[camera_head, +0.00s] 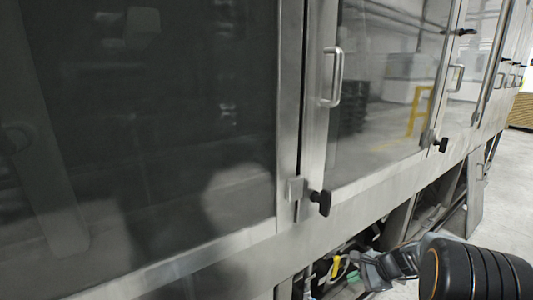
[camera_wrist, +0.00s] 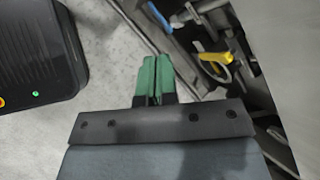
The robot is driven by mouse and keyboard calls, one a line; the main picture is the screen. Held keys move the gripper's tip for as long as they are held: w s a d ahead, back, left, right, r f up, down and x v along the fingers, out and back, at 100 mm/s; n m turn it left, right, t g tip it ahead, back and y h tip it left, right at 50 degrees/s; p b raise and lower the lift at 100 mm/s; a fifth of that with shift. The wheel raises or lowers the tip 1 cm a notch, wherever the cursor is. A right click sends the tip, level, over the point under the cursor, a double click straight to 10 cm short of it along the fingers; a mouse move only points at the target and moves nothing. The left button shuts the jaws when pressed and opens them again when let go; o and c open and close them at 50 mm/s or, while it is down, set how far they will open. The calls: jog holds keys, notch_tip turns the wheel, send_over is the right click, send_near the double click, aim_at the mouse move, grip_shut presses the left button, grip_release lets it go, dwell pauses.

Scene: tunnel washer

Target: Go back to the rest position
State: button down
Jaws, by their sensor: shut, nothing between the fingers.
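My gripper (camera_wrist: 153,78) shows in the wrist view with its two green fingers side by side, closed together and empty. It points down past the lower edge of the machine, over the grey floor (camera_wrist: 110,70). In the head view my arm reaches in from the lower right, low in front of the machine's open underside. The gripper's small far end there is partly hidden and hard to make out.
The washer's long metal side (camera_head: 352,205) has glass doors (camera_head: 385,80) with handles and black latches (camera_head: 320,202). A yellow part (camera_head: 336,266) sits under the machine; it also shows right of my fingers in the wrist view (camera_wrist: 215,57). Open floor (camera_head: 505,190) lies at the right.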

jog(key=s+a+r+n+h+p, duration=0.3)
jog(key=s+a+r+n+p, duration=0.2)
jog(key=r, duration=0.9)
jog(key=s+a+r+n+h+p, duration=0.4)
jog(key=s+r+n+p, duration=0.6)
jog(key=s+r, duration=0.3)
jog(key=shift+s+a+r+n+p, duration=0.15)
jog(key=shift+a+r+n+p, duration=0.3)
jog(key=shift+n, duration=0.45)
